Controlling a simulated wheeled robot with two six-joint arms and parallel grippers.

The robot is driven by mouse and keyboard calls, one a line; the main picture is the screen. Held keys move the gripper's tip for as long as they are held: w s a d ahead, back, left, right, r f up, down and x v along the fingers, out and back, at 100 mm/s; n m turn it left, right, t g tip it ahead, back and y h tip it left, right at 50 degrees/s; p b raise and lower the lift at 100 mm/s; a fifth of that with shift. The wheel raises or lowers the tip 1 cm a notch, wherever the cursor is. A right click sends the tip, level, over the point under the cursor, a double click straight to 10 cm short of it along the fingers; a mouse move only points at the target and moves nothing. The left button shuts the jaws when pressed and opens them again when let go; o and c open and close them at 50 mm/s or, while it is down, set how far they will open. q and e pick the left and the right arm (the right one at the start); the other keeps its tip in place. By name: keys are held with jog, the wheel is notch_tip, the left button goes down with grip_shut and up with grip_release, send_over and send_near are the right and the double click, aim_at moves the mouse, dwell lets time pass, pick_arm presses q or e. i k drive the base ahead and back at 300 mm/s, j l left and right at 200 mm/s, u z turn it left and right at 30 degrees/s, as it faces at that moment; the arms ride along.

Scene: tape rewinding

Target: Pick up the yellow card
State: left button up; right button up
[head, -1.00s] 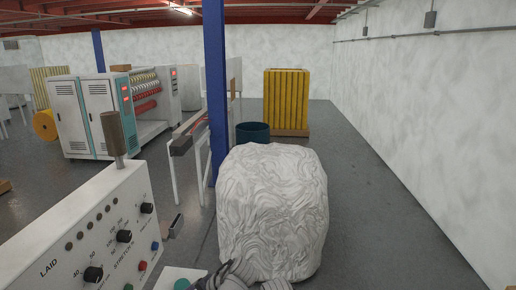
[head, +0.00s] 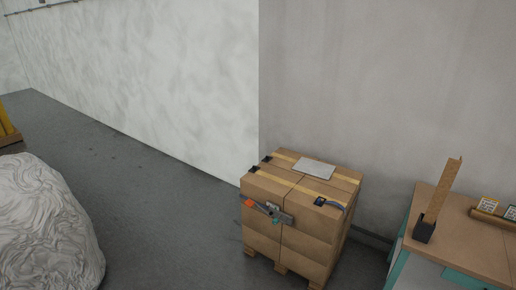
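I cannot make out a plain yellow card for certain. Two small cards with dark marks stand at the right edge of the picture on a brown-topped bench (head: 470,250). The left card (head: 488,204) looks pale with some yellow; the right card (head: 511,212) is partly cut off by the picture edge. They stand in or behind a brown holder (head: 492,219). Neither of my grippers is in view.
A strapped stack of cardboard boxes (head: 300,225) on a pallet stands left of the bench, with a grey pad (head: 314,169) and tools on it. A dark block holds an upright brown strip (head: 442,190). A white lumpy bundle (head: 45,230) stands left. Grey floor (head: 170,220) lies between.

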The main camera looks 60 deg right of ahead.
aim_at(488, 205)
jog(key=z, duration=3.7)
jog(key=i+l+u, duration=0.1)
jog(key=u, duration=0.35)
jog(key=i+l+u, duration=0.1)
jog(key=u, duration=0.35)
jog(key=i+l+u, duration=0.15)
jog(key=l, duration=0.25)
jog(key=i+l+u, duration=0.2)
jog(key=l, duration=0.2)
jog(key=i+l+u, duration=0.15)
jog(key=l, duration=0.25)
jog(key=l+u, duration=0.15)
jog(key=l, duration=0.25)
jog(key=i+l+u, duration=0.15)
jog(key=l, duration=0.3)
jog(key=i+l, duration=0.1)
jog(key=l, duration=0.5)
jog(key=i+l, duration=0.1)
jog(key=l, duration=0.5)
jog(key=i+l, duration=0.1)
jog(key=l, duration=0.5)
jog(key=i+l+u, duration=0.1)
jog(key=l, duration=0.5)
jog(key=i, duration=0.45)
